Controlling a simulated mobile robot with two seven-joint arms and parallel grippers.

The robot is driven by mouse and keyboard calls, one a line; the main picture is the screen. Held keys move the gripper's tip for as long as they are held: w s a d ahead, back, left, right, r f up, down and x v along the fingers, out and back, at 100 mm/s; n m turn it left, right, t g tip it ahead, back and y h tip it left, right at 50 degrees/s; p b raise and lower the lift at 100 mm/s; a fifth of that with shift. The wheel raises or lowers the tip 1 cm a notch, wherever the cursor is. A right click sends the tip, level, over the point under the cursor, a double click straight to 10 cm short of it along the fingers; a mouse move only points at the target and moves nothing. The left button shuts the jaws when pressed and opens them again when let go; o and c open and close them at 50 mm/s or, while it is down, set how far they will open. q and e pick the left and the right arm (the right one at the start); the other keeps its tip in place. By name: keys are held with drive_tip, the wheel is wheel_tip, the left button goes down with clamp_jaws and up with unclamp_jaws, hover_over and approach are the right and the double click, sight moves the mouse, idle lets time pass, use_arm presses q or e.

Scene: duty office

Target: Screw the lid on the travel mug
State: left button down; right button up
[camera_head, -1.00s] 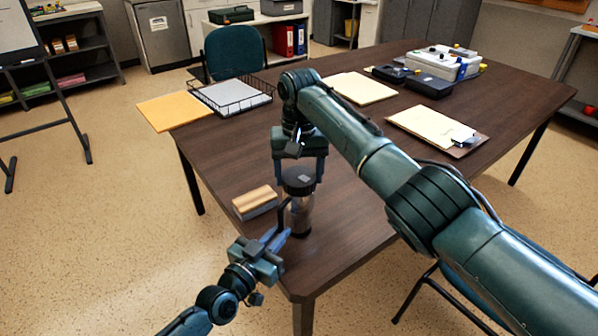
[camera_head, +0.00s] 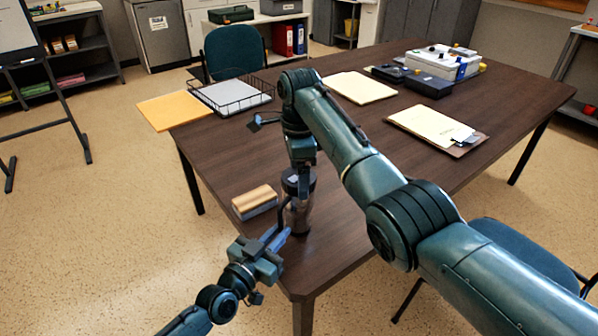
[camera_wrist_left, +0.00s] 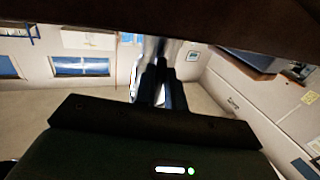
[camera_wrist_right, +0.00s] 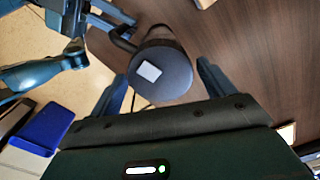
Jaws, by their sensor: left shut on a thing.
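My left gripper (camera_head: 278,240) is shut on the handle from the lower left. The dark round lid (camera_head: 291,184) sits on top of the mug; it shows in the right wrist view with a pale square mark (camera_wrist_right: 160,75). My right gripper (camera_wrist_right: 161,72) points down from above, its fingers open on either side of the lid with small gaps. Whether the lid's thread is engaged cannot be seen.
A wooden-topped block (camera_head: 255,202) lies close left of the mug. A wire tray (camera_head: 232,98), an orange envelope (camera_head: 173,110), folders (camera_head: 360,88), a clipboard (camera_head: 437,130) and device boxes (camera_head: 430,84) are farther back. The table (camera_head: 345,225) is bare right of the mug.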

use_arm(q)
drive_tip(key=shift+f, duration=0.2)
use_arm(e)
drive_tip(key=shift+o, duration=0.7)
use_arm(q)
drive_tip(key=shift+s, duration=0.1)
use_arm(e)
drive_tip(key=shift+r, duration=2.2)
drive_tip(key=shift+c, duration=0.4)
